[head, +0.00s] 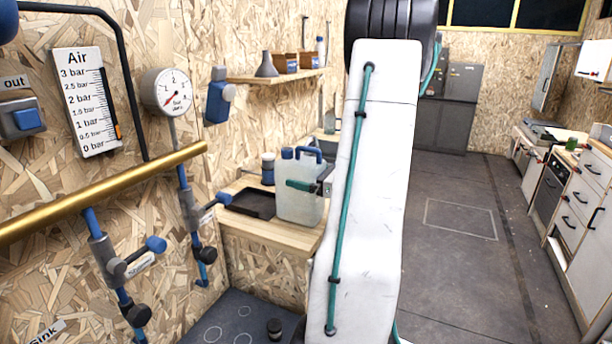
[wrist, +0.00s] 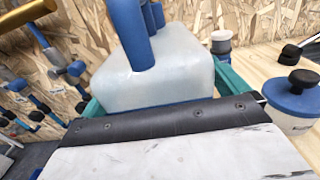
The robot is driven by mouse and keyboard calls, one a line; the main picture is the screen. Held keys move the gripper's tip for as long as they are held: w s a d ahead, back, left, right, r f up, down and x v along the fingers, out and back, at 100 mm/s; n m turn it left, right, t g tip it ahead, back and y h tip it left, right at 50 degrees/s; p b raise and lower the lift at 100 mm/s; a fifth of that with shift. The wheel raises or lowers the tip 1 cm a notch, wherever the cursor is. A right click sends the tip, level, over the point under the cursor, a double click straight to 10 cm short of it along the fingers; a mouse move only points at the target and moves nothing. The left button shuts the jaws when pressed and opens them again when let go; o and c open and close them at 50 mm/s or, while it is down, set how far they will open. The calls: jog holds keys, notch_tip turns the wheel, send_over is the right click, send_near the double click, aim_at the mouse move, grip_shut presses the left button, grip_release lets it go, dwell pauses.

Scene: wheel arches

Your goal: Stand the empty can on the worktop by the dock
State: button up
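The can is a pale translucent jerrycan (head: 298,207) with a blue handle and cap. It stands upright at the worktop (head: 250,229), right of a black tray; whether its base bears on the wood is hard to tell. My gripper (head: 308,187) is at the can, one teal finger across its near side. In the wrist view the can (wrist: 150,78) fills the space between the teal fingers of my gripper (wrist: 158,92), which look closed against both sides. My white arm hides part of the worktop to the right. I cannot tell which thing is the dock.
The black tray (head: 251,203) lies left of the can. A blue-lidded tub (wrist: 293,106) is close right of my gripper in the wrist view. Pipes with blue valves (head: 190,205) line the wall at left. Open floor (head: 455,265) lies at right.

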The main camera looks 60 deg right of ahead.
jog(key=shift+r, duration=0.2)
jog(key=s+d, duration=0.1)
jog(key=s, duration=1.1)
dwell(0.3)
